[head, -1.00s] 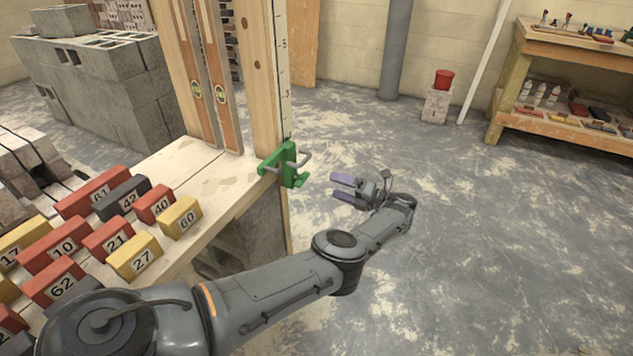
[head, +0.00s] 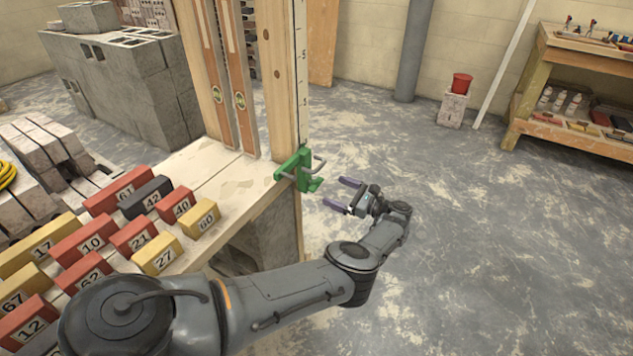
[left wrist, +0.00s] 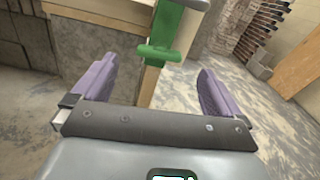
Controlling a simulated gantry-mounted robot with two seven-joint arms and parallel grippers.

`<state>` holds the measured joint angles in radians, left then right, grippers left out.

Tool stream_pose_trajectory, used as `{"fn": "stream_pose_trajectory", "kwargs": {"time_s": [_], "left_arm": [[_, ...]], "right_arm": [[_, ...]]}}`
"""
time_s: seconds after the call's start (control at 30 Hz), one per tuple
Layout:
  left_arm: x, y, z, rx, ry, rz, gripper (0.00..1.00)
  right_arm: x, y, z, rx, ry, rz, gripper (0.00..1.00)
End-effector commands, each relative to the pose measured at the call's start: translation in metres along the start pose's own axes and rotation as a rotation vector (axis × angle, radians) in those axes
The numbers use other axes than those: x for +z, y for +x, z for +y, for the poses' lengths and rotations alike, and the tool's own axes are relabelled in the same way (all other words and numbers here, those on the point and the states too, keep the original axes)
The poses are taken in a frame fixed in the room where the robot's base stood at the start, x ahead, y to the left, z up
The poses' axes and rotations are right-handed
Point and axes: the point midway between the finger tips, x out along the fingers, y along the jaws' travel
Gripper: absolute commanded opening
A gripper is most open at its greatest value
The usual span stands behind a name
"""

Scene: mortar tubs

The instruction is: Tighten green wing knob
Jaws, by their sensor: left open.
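A green clamp (head: 301,170) with a metal rod is fixed to the wooden post at the bench corner. Its green wing knob (head: 315,184) sticks out at the lower right of the clamp. In the left wrist view the wing knob (left wrist: 160,53) shows ahead, between the two purple fingers and beyond them. My left gripper (head: 343,194) is open and empty. It is to the right of the knob and a little apart from it, with its fingers pointing left toward it. It also shows in the left wrist view (left wrist: 155,85). My right gripper is not in view.
The bench (head: 232,190) carries several numbered red, yellow and dark blocks (head: 85,241). The wooden post (head: 284,80) rises behind the clamp. Grey blocks (head: 130,85) are stacked at the back left. A shelf (head: 545,95) stands at the far right.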

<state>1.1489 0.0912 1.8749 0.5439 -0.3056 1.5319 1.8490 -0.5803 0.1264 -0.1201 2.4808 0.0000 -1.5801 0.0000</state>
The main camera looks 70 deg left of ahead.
Motion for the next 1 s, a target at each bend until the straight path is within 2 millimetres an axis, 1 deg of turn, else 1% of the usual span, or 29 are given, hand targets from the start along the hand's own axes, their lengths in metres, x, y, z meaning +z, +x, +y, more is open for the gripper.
{"fn": "stream_pose_trajectory", "kwargs": {"time_s": [0.03,0.1,0.3,0.5,0.7,0.97,1.0], "left_arm": [[0.001,0.009,0.001,0.004,0.0,-0.001,1.0],[0.0,0.021,0.001,0.005,0.0,-0.001,1.0],[0.0,0.052,0.001,0.004,0.001,0.0,1.0],[-0.001,0.074,0.0,0.002,0.001,0.0,1.0],[0.0,0.083,0.0,0.001,0.001,0.0,1.0],[0.0,0.084,0.0,0.0,0.002,0.0,1.0],[0.0,0.084,0.0,0.0,0.002,0.0,0.95]], "right_arm": [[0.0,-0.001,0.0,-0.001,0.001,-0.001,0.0],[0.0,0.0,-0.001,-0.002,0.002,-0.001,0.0],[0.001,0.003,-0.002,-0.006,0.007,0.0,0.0],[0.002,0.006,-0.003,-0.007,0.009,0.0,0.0],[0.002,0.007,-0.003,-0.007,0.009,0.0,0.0],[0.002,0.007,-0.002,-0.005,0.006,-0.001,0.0],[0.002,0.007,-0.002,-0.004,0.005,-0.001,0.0]]}}
